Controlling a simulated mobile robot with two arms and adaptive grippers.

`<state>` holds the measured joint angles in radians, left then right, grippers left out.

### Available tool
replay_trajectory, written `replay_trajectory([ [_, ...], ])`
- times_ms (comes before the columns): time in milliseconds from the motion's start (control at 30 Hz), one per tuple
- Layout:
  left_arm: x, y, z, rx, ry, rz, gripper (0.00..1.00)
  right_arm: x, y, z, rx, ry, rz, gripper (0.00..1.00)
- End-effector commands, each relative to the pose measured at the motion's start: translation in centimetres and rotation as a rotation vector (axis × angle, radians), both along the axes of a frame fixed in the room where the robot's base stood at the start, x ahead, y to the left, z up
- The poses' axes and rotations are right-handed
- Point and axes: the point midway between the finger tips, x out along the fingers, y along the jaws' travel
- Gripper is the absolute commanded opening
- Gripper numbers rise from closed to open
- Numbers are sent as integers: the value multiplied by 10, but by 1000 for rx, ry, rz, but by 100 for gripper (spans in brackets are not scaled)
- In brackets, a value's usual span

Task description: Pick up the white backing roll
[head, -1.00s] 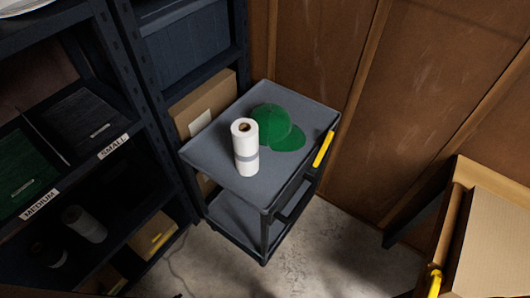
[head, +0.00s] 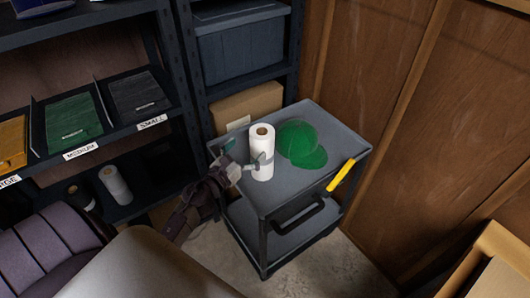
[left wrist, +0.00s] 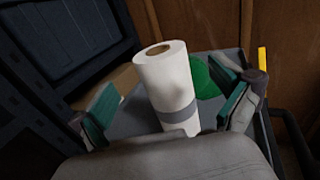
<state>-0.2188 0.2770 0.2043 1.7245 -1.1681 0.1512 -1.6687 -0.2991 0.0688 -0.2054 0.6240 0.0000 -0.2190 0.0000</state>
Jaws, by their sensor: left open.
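The white backing roll (head: 262,150) stands upright on the grey top of the cart (head: 310,190). It has a brown core and a grey band around its lower part. My left gripper (head: 243,157) has come in from the left and is at the roll. In the left wrist view the roll (left wrist: 168,85) stands between the two spread green-padded fingers (left wrist: 168,115), with visible gaps on both sides. The gripper is open. The roll's base is partly hidden by the gripper body in that view. My right gripper is not in view.
A green cap (head: 300,144) lies on the cart just right of the roll. Dark shelves with labelled bins (head: 73,122) are at left, a wooden wall at right.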

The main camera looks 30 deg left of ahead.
Motion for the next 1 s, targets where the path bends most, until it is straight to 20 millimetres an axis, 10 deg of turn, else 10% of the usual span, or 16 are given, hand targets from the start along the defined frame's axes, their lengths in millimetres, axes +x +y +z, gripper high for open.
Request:
replay_trajectory([
  [633, 77, 4, -5, -6, -1, 1, 100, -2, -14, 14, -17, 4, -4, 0],
  [1000, 82, 4, -7, -4, 1, 0, 90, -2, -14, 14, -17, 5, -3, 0],
])
